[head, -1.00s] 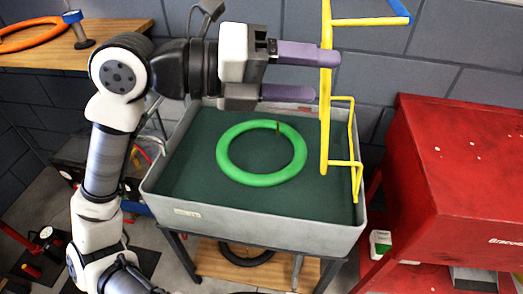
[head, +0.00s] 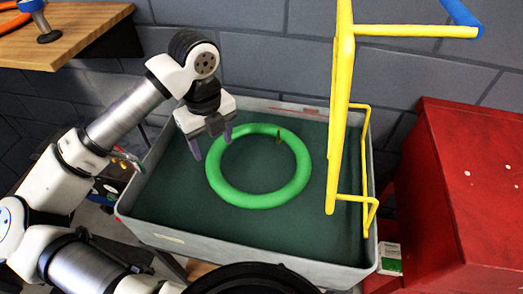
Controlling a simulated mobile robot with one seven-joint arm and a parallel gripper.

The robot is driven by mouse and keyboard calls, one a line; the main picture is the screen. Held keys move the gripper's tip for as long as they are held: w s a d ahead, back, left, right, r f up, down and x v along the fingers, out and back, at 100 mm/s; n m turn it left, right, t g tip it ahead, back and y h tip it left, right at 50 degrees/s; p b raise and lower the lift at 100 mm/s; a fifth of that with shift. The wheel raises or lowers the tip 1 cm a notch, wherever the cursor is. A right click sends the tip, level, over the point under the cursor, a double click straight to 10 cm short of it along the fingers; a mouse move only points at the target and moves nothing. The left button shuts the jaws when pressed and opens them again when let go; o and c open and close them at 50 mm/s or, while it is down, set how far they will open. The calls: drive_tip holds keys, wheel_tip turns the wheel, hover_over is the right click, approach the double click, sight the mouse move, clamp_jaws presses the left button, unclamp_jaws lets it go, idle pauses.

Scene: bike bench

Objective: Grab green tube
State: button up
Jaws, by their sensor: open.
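The green tube (head: 222,187) is a closed ring lying flat in the grey tub, with a small brownish valve (head: 278,136) standing at its upper right. My gripper (head: 212,150) points down over the tub at the ring's upper left. Its two purple fingers are spread apart, one left of the ring and one by its upper left edge. Nothing is between them that I can make out. I cannot tell how high the fingertips are above the tube.
The grey tub (head: 245,252) has raised walls around a dark green floor. A yellow stand (head: 340,120) rises at the tub's right side. A red cabinet (head: 455,190) is at right, a wooden bench (head: 75,35) at upper left. A black round object (head: 250,278) is in front.

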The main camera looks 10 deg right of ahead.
hover_over(217, 178)
drive_tip(key=f, duration=0.7)
drive_tip(key=shift+d+f+p, duration=0.3)
drive_tip(key=shift+f+p, duration=0.1)
drive_tip(key=shift+a+f+p, duration=0.15)
drive_tip(key=shift+f+p, duration=0.25)
drive_tip(key=shift+f, duration=1)
drive_tip(key=shift+a+f+p, duration=0.1)
drive_tip(key=shift+f+p, duration=0.3)
drive_tip(key=shift+f, duration=0.95)
drive_tip(key=shift+s, duration=0.1)
drive_tip(key=c, duration=1.2)
